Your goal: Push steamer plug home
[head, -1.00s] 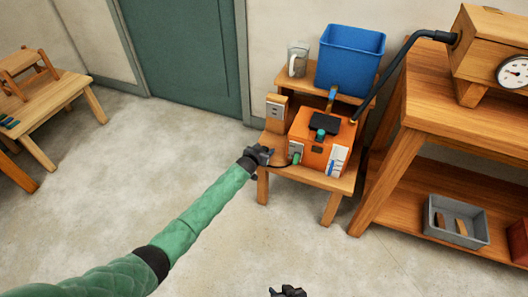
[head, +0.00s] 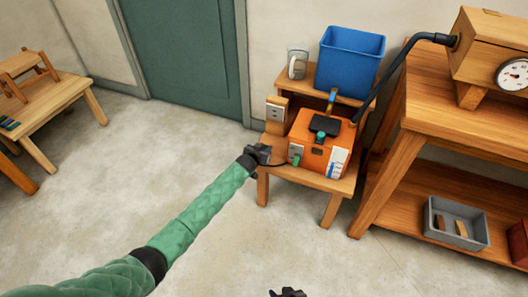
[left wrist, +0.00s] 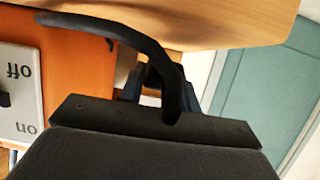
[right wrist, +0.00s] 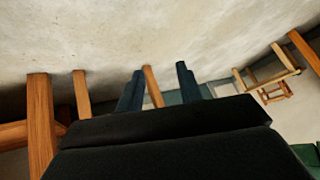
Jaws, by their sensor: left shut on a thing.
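The orange steamer (head: 312,146) sits on a low wooden stand. It has a dark top piece, a green part at its front left and a switch plate marked on and off (left wrist: 18,95). A socket box (head: 277,110) on a wooden block stands behind its left side. My left gripper (head: 264,154) is left of the steamer, at the stand's front left edge. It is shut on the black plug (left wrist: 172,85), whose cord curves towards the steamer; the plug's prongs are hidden. My right gripper (right wrist: 160,85) is open and empty, low at the bottom of the head view (head: 288,292).
A blue bin (head: 350,62) and a clear jug (head: 298,60) stand on the stand's upper shelf. A black hose (head: 385,75) runs to a wooden box with a gauge on the right bench (head: 455,115). A grey tray (head: 455,223) sits below. The floor in front is clear.

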